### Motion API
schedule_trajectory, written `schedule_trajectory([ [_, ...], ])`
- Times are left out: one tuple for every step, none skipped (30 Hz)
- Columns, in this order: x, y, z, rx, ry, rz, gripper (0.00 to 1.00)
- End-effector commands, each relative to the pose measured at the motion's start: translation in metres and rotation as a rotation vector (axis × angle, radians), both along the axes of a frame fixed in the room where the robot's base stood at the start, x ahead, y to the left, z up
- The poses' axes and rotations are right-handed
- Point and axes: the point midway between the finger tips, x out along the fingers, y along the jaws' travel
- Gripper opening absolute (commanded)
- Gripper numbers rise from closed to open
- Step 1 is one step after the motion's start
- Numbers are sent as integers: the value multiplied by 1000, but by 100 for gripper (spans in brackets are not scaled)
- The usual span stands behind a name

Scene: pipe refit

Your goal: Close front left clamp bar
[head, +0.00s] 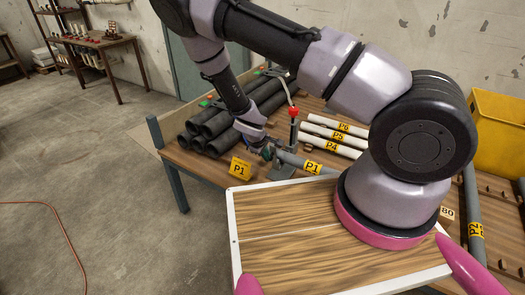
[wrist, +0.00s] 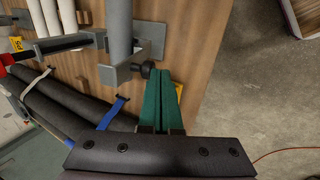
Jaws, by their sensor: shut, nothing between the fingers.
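The front left clamp (wrist: 118,74) is grey and sits around or against the near end of the grey pipe P1 (head: 292,158). A dark handle with a red ball (head: 293,113) stands roughly upright beside it in the head view. In the wrist view, a grey bar (wrist: 62,45) runs left from the clamp area toward a red end (wrist: 6,60). My gripper (head: 266,149) is at the clamp's left side. Its green fingers (wrist: 164,76) are together and empty, with the tips beside the clamp's dark knob (wrist: 146,69). I cannot tell whether they touch.
Black foam-covered pipes (head: 225,125) lie left of the clamp, with blue straps (wrist: 111,113) around them. White pipes (head: 335,135) lie behind to the right. A yellow bin (head: 497,125) is far right. Floor at left is open.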

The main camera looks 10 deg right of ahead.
Motion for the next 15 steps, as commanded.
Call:
schedule_trajectory([
  [10, -7, 5, 4, -7, -6, 0],
  [13, -10, 6, 4, -7, -6, 0],
  [16, -13, 7, 3, -7, -5, 0],
  [19, -14, 8, 4, -6, -5, 0],
  [21, -16, 8, 4, -6, -5, 0],
  [23, -18, 9, 4, -6, -5, 0],
  [24, -19, 9, 3, -6, -4, 0],
  [25, -20, 9, 3, -5, -3, 0],
  [26, -21, 10, 3, -5, -2, 0],
  [26, -21, 10, 3, -5, -2, 0],
  [27, -22, 10, 3, -5, -2, 0],
  [27, -22, 10, 3, -5, -2, 0],
  [27, -22, 10, 2, -5, -1, 0],
  [27, -22, 10, 3, -5, -2, 0],
  [27, -22, 10, 3, -5, -2, 0],
])
